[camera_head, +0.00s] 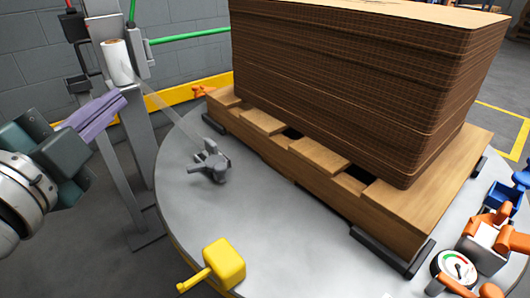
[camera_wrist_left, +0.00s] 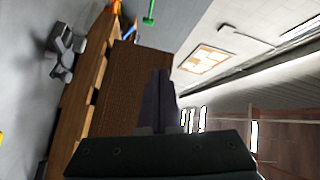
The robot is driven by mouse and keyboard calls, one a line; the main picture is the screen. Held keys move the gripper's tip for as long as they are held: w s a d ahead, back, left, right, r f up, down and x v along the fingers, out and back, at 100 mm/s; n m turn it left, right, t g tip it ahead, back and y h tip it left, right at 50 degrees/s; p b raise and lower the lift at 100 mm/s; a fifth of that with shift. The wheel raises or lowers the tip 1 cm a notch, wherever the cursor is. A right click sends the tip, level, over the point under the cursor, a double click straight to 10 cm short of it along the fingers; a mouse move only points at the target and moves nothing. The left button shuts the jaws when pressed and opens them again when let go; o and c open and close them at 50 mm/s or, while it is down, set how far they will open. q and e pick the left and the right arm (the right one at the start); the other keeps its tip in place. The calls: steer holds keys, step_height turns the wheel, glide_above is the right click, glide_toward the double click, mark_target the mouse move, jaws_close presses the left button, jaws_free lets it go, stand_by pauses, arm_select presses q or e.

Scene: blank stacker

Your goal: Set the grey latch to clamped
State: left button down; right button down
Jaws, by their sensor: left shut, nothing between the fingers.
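The grey latch (camera_head: 213,162) stands on the round grey table, left of the pallet. In the left wrist view the latch (camera_wrist_left: 66,50) shows at the upper left. My left gripper (camera_head: 122,99) is at the left of the head view, up and to the left of the latch and apart from it. Its purple fingers are shut and empty; they also show in the left wrist view (camera_wrist_left: 160,75). My right gripper is not in view.
A tall brown cardboard stack (camera_head: 350,90) sits on a wooden pallet (camera_head: 400,210) right of the latch. A yellow block with a handle (camera_head: 224,262) is at the front. A dial gauge (camera_head: 456,266) and orange parts (camera_head: 495,222) are at right. A grey post (camera_head: 135,130) stands behind my left gripper.

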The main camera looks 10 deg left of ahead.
mark_target(206, 169)
arm_select(q)
steer(key=d+f+m+h+b, duration=0.2)
steer(key=f+b, duration=0.2)
steer(key=f, duration=0.1)
steer(key=d+f+m+h+b, duration=0.2)
steer(key=f+m+b, duration=0.1)
steer(key=f, duration=0.3)
steer(key=d+f+m+h+b, duration=0.2)
steer(key=f+m+b, duration=0.1)
steer(key=f+b, duration=0.2)
steer(key=shift+w+d+f+h, duration=0.2)
steer(key=shift+w+f+h, duration=0.1)
steer(key=shift+w+f, duration=0.1)
steer(key=shift+s+d+f+m+g+h, duration=0.1)
steer(key=shift+d+f+m+g+h, duration=0.15)
steer(key=shift+f+m+g+h, duration=0.1)
steer(key=b+x, duration=0.2)
steer(key=x, duration=0.8)
